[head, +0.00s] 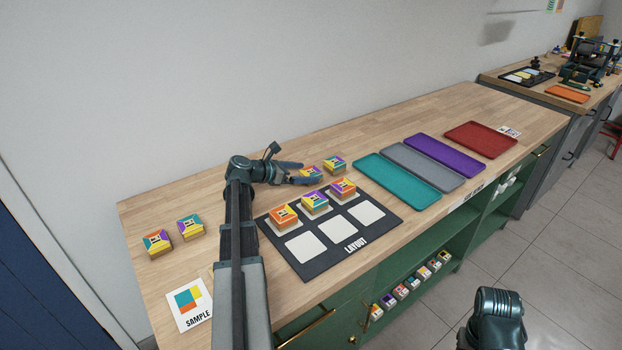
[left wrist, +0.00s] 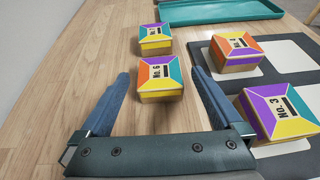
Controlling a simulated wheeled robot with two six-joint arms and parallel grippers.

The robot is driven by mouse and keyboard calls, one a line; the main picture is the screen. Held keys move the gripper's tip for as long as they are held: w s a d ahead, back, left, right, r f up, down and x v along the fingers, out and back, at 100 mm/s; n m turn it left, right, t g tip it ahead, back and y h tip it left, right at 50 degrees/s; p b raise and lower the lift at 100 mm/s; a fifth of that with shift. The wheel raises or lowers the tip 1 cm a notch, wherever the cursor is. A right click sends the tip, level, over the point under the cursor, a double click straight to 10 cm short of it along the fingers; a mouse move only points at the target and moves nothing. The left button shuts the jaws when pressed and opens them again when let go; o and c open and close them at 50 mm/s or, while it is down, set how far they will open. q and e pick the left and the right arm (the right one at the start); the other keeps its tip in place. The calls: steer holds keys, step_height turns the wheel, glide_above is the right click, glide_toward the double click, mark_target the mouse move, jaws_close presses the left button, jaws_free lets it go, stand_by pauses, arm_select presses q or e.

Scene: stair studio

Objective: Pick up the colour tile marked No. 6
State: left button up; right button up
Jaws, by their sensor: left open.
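A black layout board (head: 300,262) holds several tiles, including No. 3 (left wrist: 270,115), close right of No. 6. Two tiles (head: 157,243) (head: 190,228) and a sample card (head: 190,302) lie left. Teal (head: 397,180), grey, purple and red trays stand right. Wood behind is clear.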

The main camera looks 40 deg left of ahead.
mark_target(310, 172)
arm_select(q)
steer(key=x, duration=0.3)
steer(key=shift+a+b, duration=0.1)
steer(key=shift+b, duration=0.25)
steer(key=shift+c, duration=0.2)
steer(key=c, duration=1.3)
steer(key=shift+r, duration=0.1)
step_height(310, 172, up, 10)
steer(key=p, duration=1)
steer(key=shift+s, duration=0.1)
